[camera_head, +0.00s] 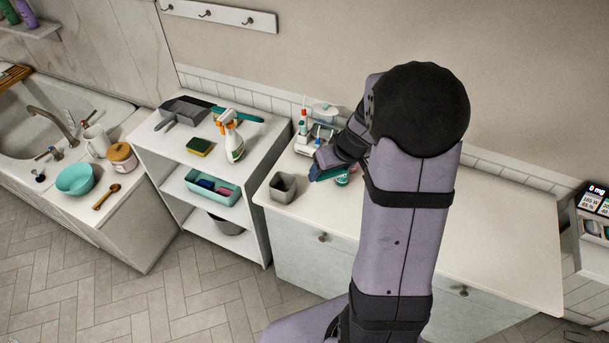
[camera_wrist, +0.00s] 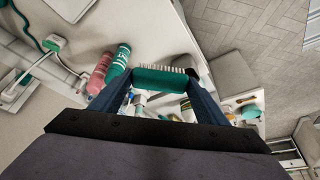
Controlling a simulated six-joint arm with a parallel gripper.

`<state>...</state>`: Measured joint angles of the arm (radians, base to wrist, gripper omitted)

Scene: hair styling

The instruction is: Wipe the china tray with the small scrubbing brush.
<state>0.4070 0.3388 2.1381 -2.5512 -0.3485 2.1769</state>
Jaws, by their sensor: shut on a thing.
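My gripper (camera_head: 320,168) is low over the left end of the white counter. In the wrist view my gripper (camera_wrist: 160,80) is shut on the small scrubbing brush (camera_wrist: 163,82), which has a green body and white bristles. The brush lies crosswise between the two fingers. I cannot surely pick out the china tray. A pale area with small items shows behind the brush in the wrist view, partly hidden by the gripper. I cannot tell whether the bristles touch anything.
A pink bottle (camera_wrist: 98,74) and a green bottle (camera_wrist: 118,62) are near the brush. A shelf unit with a spray bottle (camera_head: 231,137) stands left. The counter's right side is clear.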

